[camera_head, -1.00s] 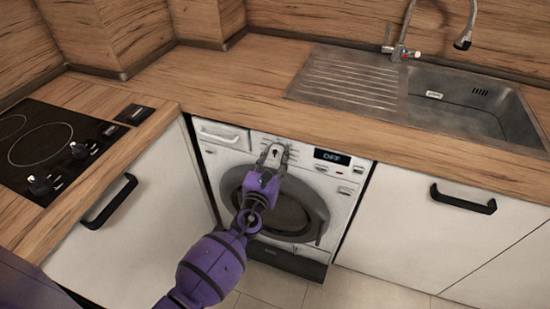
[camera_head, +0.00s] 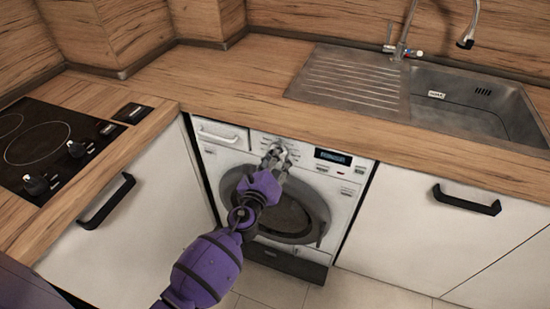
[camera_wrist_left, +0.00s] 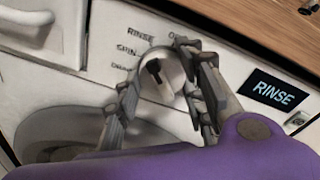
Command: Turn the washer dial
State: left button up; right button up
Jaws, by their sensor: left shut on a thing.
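The washer (camera_head: 230,164) is built in under the wooden worktop, with its round door below the control panel. Its dial (camera_wrist_left: 161,73) is round and pale with a dark pointer mark, and shows in the left wrist view between the fingers. My left gripper (camera_head: 277,152) is shut on the dial, one finger on each side of it. In the left wrist view the gripper (camera_wrist_left: 160,88) hides part of the panel. The display (camera_wrist_left: 272,90) reads RINSE. Labels RINSE and SPIN are printed left of the dial. My right gripper is not in view.
A black hob (camera_head: 50,150) with knobs is set in the worktop at the left. A sink (camera_head: 470,100) with a tap is at the right. Cabinet handles (camera_head: 465,200) and (camera_head: 108,200) stick out on both sides of the washer. The floor in front is clear.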

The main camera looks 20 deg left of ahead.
pick_arm(q)
jog(key=shift+w+a+r, duration=0.1)
jog(key=shift+a+r, duration=0.15)
jog(key=shift+a, duration=0.05)
jog(key=o, duration=1)
jog(key=shift+o, duration=0.5)
jog(key=shift+f, duration=0.15)
jog(key=shift+d, duration=0.1)
jog(key=s, duration=1.2)
jog(key=shift+r, duration=0.3)
